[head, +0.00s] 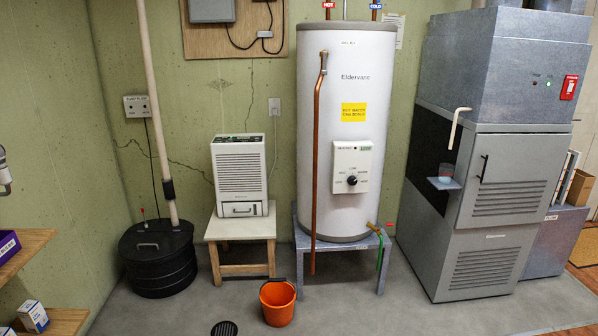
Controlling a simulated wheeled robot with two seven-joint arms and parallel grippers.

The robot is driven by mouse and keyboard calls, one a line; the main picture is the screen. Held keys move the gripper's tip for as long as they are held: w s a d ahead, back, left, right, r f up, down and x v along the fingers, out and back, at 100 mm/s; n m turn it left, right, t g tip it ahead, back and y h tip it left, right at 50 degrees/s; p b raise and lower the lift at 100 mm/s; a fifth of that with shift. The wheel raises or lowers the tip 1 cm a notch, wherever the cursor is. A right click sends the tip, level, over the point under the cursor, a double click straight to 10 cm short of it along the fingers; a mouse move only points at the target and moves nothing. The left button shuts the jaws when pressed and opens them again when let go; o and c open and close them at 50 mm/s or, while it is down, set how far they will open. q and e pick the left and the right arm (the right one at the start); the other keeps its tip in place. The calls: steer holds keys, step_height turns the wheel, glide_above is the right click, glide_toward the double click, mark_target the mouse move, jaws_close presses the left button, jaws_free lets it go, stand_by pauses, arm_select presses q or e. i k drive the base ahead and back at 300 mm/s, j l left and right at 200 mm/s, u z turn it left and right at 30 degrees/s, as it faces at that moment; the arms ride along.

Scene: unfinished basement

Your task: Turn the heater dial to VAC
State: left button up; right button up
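The water heater (375,105) is a tall white cylinder marked Eldervane, standing in the middle right of the head view. Its white control panel (343,160) is on the lower front, with a small green display (366,149) at the top. The heater dial (352,180) is a small round black knob low on this panel, with a light mark on it. Small labels ring the dial; they are too small to read surely, so I cannot tell which one it points to. Neither of my grippers shows, and nothing touches the dial.
A grey metal stand (338,253) carries the heater; a copper pipe (316,170) runs down its left front. An orange bucket (278,302) stands before it. A dehumidifier (240,174) sits on a stool (240,228) to the left, a grey furnace (497,215) to the right. Front floor is mostly clear.

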mark_target(353, 181)
steer(key=i+z, duration=0.3)
steer(key=i, duration=0.4)
steer(key=i+j+z, duration=0.25)
steer(key=i, duration=0.45)
steer(key=i+l, duration=0.4)
steer(key=i, duration=0.15)
steer(key=i+l+z, duration=0.1)
steer(key=i+l, duration=0.3)
steer(key=i, duration=0.15)
steer(key=i+l, duration=0.15)
steer(key=l, duration=0.15)
steer(key=i+l+u, duration=0.1)
steer(key=l, duration=0.2)
steer(key=i+l, duration=0.15)
steer(key=l, duration=0.15)
steer(key=i+l+u, duration=0.1)
steer(key=l, duration=0.25)
